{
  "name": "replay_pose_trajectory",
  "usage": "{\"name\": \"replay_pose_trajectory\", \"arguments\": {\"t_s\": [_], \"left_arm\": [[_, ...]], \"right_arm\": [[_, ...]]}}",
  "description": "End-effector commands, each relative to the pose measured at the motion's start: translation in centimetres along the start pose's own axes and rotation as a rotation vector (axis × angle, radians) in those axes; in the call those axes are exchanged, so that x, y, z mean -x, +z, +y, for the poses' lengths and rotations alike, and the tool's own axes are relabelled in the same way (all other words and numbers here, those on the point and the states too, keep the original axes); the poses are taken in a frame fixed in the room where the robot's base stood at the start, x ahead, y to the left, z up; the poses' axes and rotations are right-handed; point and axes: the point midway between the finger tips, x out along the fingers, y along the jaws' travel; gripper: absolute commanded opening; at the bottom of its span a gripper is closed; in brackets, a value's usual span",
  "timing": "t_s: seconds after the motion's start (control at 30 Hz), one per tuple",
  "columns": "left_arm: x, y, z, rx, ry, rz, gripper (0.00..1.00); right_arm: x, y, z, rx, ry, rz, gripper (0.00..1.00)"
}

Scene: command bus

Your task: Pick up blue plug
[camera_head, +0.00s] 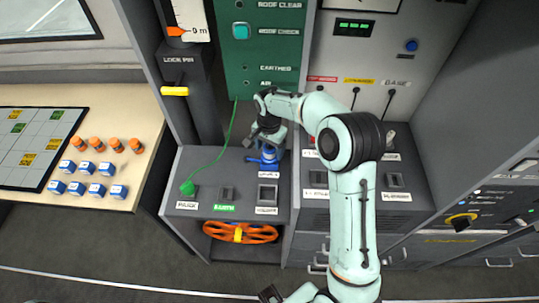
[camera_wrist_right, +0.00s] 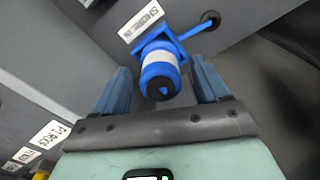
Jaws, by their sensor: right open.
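The blue plug (camera_head: 268,158) sits on a socket at the back of the grey console's left part, in the head view. It has a white band and a dark end, and fills the middle of the right wrist view (camera_wrist_right: 158,66). My right gripper (camera_head: 262,142) is open, reaching down over the plug from behind. In the right wrist view its two blue fingers stand on either side of the plug, with visible gaps. No grip on the plug shows. My left gripper does not show clearly in the head view.
A green plug (camera_head: 188,187) with a green cable sits on the console's left. An orange reel (camera_head: 240,233) is below. A yellow-handled lock pin (camera_head: 175,91) is on the left post. The table (camera_head: 133,180) at left holds blue blocks (camera_head: 97,190) and orange pegs (camera_head: 116,145).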

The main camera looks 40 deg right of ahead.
Motion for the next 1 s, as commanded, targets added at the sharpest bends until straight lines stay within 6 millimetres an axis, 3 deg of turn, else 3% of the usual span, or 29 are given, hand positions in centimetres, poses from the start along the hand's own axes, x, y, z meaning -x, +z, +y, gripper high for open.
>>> {"name": "replay_pose_trajectory", "arguments": {"t_s": [0.1,0.37,0.57,0.6,1.0], "left_arm": [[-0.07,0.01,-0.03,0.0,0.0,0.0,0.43],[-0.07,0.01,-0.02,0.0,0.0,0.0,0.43],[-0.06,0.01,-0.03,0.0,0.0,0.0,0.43],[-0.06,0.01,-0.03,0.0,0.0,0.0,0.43],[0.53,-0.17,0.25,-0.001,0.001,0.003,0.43]], "right_arm": [[-1.3,-0.02,0.02,0.0,0.0,0.0,0.74],[-1.55,-0.02,-0.02,0.0,-0.001,0.001,0.74],[-1.53,-0.02,-0.02,0.0,-0.001,0.001,0.12],[-1.52,-0.02,-0.02,0.0,-0.001,0.001,0.08],[-0.72,-0.29,-0.01,0.0,-0.003,0.002,0.08]]}}
